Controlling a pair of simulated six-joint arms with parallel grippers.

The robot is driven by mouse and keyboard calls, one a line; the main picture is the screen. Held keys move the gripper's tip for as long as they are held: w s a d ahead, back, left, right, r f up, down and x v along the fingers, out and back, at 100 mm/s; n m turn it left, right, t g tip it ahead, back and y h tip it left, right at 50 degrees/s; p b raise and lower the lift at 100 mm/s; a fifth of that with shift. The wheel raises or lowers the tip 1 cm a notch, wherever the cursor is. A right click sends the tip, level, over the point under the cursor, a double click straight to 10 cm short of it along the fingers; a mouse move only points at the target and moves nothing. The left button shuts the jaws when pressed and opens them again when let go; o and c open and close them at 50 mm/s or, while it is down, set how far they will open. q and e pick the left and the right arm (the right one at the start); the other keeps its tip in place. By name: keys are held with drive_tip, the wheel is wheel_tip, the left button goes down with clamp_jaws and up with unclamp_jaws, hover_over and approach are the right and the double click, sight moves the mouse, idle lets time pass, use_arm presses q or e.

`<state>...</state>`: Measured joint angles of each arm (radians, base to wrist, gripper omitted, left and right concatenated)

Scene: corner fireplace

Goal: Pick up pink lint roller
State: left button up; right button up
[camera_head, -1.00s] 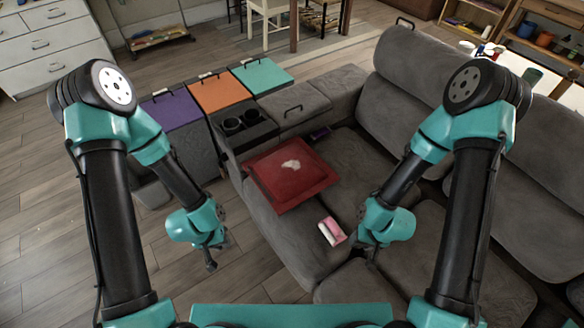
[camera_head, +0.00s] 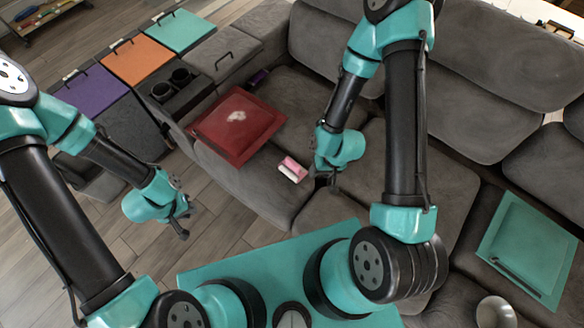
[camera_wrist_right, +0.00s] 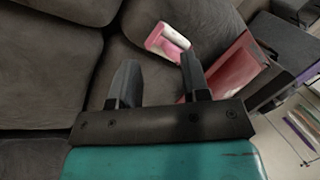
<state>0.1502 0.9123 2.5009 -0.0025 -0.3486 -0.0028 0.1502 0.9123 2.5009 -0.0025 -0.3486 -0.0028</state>
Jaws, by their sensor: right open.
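The pink lint roller (camera_head: 293,168), with a white roll end, lies on the grey sofa seat, in front of the red cushion. It also shows in the right wrist view (camera_wrist_right: 168,41), beyond the fingertips. My right gripper (camera_head: 328,184) is just to the right of the roller in the head view, apart from it. In the right wrist view its two fingers (camera_wrist_right: 157,80) are spread with nothing between them. My left gripper (camera_head: 180,222) hangs over the wooden floor left of the sofa; its fingers are too small to tell their opening.
A red cushion (camera_head: 238,124) with a white patch lies on the sofa behind the roller. A cup-holder console (camera_head: 172,92) and purple, orange and teal lids stand at the back left. A teal tray-like panel (camera_head: 528,247) lies on the right seat.

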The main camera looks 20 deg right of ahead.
drive_tip(key=shift+o, duration=0.3)
drive_tip(key=o, duration=1)
drive_tip(key=shift+d, duration=0.1)
